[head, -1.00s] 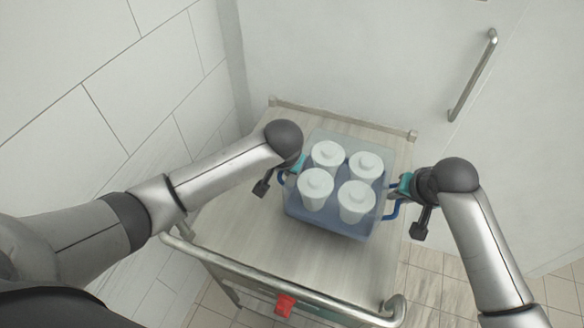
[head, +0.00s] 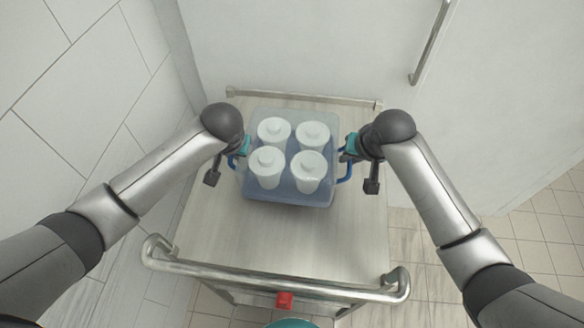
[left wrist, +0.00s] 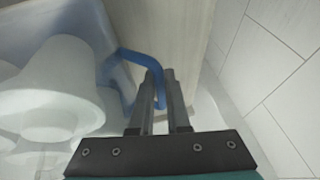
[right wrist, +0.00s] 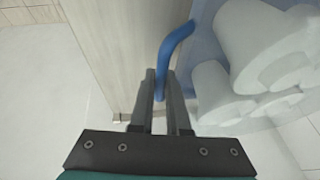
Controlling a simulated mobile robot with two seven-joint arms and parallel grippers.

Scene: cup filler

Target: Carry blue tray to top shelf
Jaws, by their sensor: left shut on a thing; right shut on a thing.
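The blue tray (head: 290,199) is translucent, has a blue handle at each side, and holds several white lidded cups (head: 307,172). It is over the cart's wooden top shelf (head: 270,235); I cannot tell whether it touches the shelf. My left gripper (head: 240,155) is shut on the tray's left handle, and the left wrist view shows the blue handle (left wrist: 128,58) between the fingers. My right gripper (head: 347,157) is shut on the right handle, and the right wrist view shows that handle (right wrist: 172,52) between the fingers.
The cart has a metal push bar (head: 270,283) at the near side and a low rail (head: 300,98) at the far side. A red part (head: 284,300) sits below the bar. A tiled wall stands at left, a door with a metal handle (head: 430,45) behind.

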